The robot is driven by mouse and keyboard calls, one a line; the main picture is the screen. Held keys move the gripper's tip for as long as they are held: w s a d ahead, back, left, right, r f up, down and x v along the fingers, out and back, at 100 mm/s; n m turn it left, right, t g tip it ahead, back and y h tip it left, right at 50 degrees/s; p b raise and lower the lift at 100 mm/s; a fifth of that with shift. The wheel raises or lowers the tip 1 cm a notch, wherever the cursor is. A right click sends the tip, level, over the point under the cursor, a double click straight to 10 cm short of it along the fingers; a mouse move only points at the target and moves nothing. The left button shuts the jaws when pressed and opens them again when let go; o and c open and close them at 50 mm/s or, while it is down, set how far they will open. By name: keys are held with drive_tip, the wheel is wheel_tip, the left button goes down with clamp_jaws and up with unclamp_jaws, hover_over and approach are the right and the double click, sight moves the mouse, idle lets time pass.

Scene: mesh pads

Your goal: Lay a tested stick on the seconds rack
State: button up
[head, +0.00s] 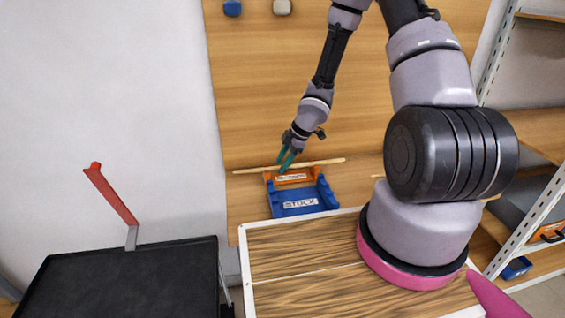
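My gripper (282,166) has two teal fingers and points down at the orange rack (268,181). A long, thin, pale wooden stick (325,162) lies level across the top of this rack and sticks out on both sides. The fingertips are at the stick, near its middle, and one finger crosses in front of it. A small gap shows between the fingers, but I cannot tell whether they grip the stick. The orange rack's label is too small to read. A blue rack (328,195) labelled STOCK stands just in front of the orange one and looks empty.
A pale stick-like piece (377,176) shows at right, partly hidden by my arm. A wood-topped surface with a white rim (246,274) is in front. A black tray-like top (130,285) with a red-handled upright (111,193) stands left. Metal shelving (517,222) is at right.

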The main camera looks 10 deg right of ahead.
drive_tip(key=v, duration=1)
drive_tip(key=shift+r, duration=0.4)
drive_tip(key=shift+d, duration=0.15)
